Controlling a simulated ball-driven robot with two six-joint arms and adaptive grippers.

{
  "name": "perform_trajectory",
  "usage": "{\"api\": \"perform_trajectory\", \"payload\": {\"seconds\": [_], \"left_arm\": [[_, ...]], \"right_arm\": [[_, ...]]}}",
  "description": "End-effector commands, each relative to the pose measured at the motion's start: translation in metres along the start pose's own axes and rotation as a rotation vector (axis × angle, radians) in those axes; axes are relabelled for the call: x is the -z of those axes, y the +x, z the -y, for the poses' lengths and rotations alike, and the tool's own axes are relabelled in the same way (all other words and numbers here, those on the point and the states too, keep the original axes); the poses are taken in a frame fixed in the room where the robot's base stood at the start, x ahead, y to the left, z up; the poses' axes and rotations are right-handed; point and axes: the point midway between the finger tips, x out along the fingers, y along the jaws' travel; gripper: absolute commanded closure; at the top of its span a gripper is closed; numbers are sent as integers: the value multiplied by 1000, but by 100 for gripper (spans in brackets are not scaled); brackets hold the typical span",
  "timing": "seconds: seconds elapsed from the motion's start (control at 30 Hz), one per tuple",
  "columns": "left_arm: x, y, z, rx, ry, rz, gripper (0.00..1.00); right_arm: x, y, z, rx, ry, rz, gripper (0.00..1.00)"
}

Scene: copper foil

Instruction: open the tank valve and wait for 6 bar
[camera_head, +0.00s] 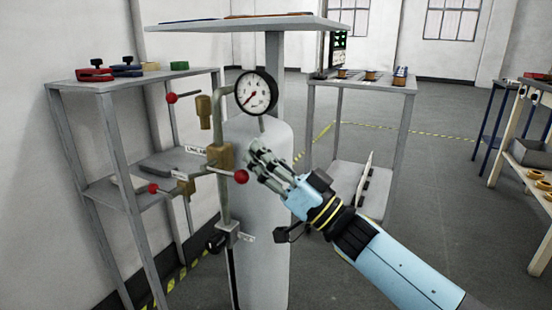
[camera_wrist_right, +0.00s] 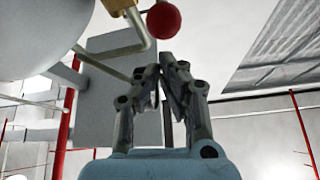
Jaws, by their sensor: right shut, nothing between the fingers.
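A grey tank (camera_head: 262,220) stands upright in the middle of the head view. A round white pressure gauge (camera_head: 256,92) with a red needle sits above it on grey pipes; the needle points to the lower left. A brass valve (camera_head: 221,156) carries a lever with a red ball knob (camera_head: 241,176) at its right end. My right gripper (camera_head: 254,157) is shut and empty, just to the right of the knob and in front of the tank. In the right wrist view the red knob (camera_wrist_right: 163,20) is above the fingertips (camera_wrist_right: 167,62), apart from them. My left gripper is not visible.
Other red-knobbed levers (camera_head: 171,98) (camera_head: 153,188) lie to the left. A grey shelf (camera_head: 120,84) with clamps stands at the left. A stand (camera_head: 370,86) with small parts is behind my right gripper. A flat board (camera_head: 250,23) is above the gauge.

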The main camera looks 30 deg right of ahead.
Motion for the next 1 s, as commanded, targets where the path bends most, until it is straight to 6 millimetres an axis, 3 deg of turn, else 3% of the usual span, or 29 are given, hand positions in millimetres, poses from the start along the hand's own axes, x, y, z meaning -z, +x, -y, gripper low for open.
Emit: {"api": "perform_trajectory", "payload": {"seconds": [0.17,0.47,1.0], "left_arm": [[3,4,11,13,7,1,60],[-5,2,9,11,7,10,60],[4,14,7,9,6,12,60]], "right_arm": [[-14,-4,0,1,0,-2,100],[-14,-4,0,2,-2,-3,100],[-19,-9,-1,10,1,-47,100]]}}
